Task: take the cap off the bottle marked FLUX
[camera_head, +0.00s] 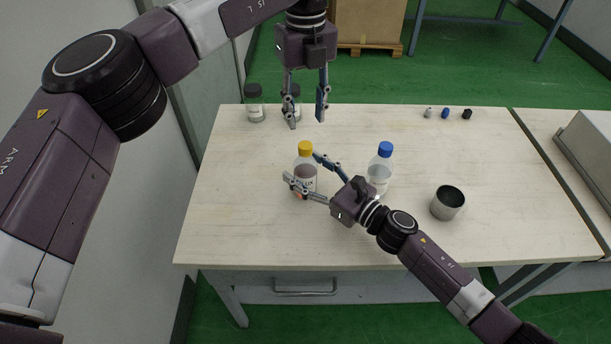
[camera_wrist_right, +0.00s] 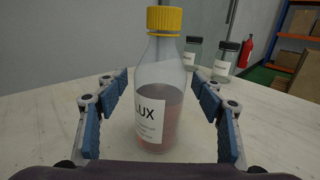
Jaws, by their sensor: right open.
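The FLUX bottle (camera_head: 305,173) stands upright on the table, clear with reddish liquid. Its yellow cap (camera_head: 306,148) is on its neck. In the right wrist view the bottle (camera_wrist_right: 160,110) is close and central, its label partly showing "LUX", with the yellow cap (camera_wrist_right: 165,19) at the top. My right gripper (camera_head: 301,167) is open, with its fingers on either side of the bottle body; gaps show beside the bottle in the right wrist view. My left gripper (camera_head: 306,122) is open and empty, pointing down above the table behind the bottle and higher than its cap.
A blue-capped bottle (camera_head: 380,168) stands right of my right gripper, with a metal cup (camera_head: 447,203) farther right. Two dark-lidded jars, one the left jar (camera_head: 255,106), stand at the back left. Small caps (camera_head: 445,113) lie at the back right. The table's left front is clear.

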